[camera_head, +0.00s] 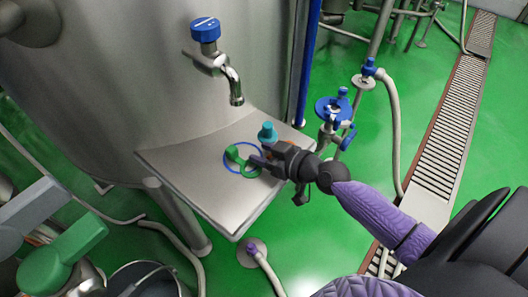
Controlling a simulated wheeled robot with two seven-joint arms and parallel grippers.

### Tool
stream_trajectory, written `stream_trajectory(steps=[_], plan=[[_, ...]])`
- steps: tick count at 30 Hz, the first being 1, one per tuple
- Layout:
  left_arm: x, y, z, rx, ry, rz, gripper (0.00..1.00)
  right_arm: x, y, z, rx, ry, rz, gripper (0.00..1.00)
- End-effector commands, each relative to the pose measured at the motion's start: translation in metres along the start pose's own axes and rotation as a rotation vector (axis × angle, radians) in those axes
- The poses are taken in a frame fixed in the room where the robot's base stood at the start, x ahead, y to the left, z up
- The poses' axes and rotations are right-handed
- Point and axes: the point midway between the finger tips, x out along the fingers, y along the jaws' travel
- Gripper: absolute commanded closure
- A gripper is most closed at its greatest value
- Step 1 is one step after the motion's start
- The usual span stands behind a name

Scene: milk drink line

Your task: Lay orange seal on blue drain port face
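A steel shelf (175,172) juts out from the front of a large steel tank. A blue ring (226,164) lies on it, with a green piece (233,153) with rounded ends inside and over it. My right gripper (261,164) reaches in from the right, low over the shelf, its dark fingertips at the right side of the green piece. Whether they are open or touch it cannot be told. A teal knob-like piece (267,132) stands just behind the gripper. Only a trace of orange shows beside it, so I cannot make out the seal clearly. My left gripper is not in view.
A tap with a blue handle (205,29) hangs over the shelf. A blue handwheel valve (333,110) and hoses stand to the right. Grey and green handles (72,245) are at lower left. The shelf's front left is bare.

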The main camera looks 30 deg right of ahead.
Motion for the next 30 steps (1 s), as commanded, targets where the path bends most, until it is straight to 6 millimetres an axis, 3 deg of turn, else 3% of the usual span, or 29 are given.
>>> stream_trajectory(steps=[2,13,21,30], plan=[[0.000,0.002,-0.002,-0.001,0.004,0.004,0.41,0.000,0.000,0.000,0.000,-0.001,-0.001,0.34],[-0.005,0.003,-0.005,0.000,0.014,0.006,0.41,-0.006,0.000,-0.004,-0.001,-0.002,0.000,0.34],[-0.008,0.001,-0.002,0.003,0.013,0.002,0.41,-0.065,-0.001,-0.002,-0.003,-0.006,-0.005,0.34],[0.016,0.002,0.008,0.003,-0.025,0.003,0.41,-0.112,0.001,0.003,0.000,-0.005,0.002,0.34]])
